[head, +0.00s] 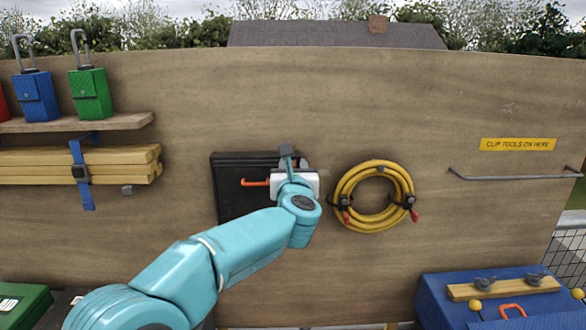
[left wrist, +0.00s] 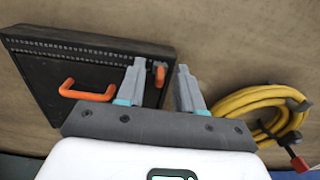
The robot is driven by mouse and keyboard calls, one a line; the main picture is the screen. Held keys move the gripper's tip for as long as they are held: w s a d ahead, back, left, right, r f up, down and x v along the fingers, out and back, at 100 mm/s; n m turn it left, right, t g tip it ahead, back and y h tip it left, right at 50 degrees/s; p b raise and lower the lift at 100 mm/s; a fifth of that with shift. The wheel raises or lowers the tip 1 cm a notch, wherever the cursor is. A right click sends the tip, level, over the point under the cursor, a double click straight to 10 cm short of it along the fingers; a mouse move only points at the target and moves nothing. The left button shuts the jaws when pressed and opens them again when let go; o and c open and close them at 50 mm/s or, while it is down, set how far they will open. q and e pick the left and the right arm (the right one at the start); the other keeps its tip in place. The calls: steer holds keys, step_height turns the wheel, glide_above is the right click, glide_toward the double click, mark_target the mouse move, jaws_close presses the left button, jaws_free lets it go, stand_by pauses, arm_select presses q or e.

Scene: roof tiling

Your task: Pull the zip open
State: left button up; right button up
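A black case (head: 228,200) is mounted on the wooden board, partly hidden behind my left arm. In the left wrist view the case (left wrist: 40,85) shows a zip (left wrist: 75,48) with pale teeth along its upper edge, and an orange handle (left wrist: 84,92) on its front. A small orange tab (left wrist: 160,73), which looks like the zip pull, shows between the fingers of my left gripper (left wrist: 161,82). The fingers are apart, with a gap on both sides of the tab. In the head view the left gripper (head: 288,158) is at the case's right end. My right gripper is not in view.
A coiled yellow hose (head: 350,198) hangs just right of the case. A shelf (head: 75,123) with boxes and strapped timber (head: 125,165) are at left. A rail (head: 515,177) is at right, above a blue chest (head: 435,295).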

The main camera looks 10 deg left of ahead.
arm_select(q)
steer(key=b+v, duration=0.7)
steer(key=v, duration=0.9)
steer(key=shift+s+d+f, duration=0.1)
steer(key=shift+s, duration=0.2)
